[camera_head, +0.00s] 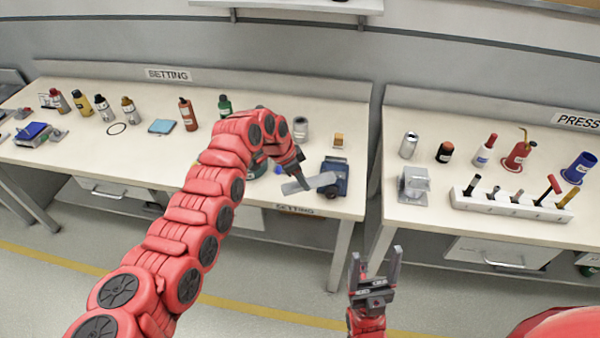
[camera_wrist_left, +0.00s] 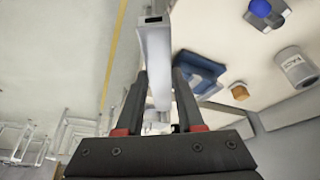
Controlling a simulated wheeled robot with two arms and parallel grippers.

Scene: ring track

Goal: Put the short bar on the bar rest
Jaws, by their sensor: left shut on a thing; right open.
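The short bar is a grey metal bar (camera_head: 322,180). My left gripper (camera_head: 304,185) is shut on it above the front right of the SETTING table. In the left wrist view the bar (camera_wrist_left: 156,55) stands between the two fingers and runs out past their tips. A dark blue fixture (camera_head: 338,188) sits on the table by the bar's right end; it also shows in the left wrist view (camera_wrist_left: 205,80). I cannot tell whether this is the bar rest, or whether the bar touches it. My right gripper (camera_head: 375,265) is open and empty, low in front of the gap between the tables.
A grey can (camera_head: 300,128) and a small orange block (camera_head: 338,140) stand behind the blue fixture. Several bottles (camera_head: 103,107) line the back of the SETTING table. The PRESS table (camera_head: 420,218) holds a tool rack (camera_head: 512,206) and a grey fixture (camera_head: 413,186).

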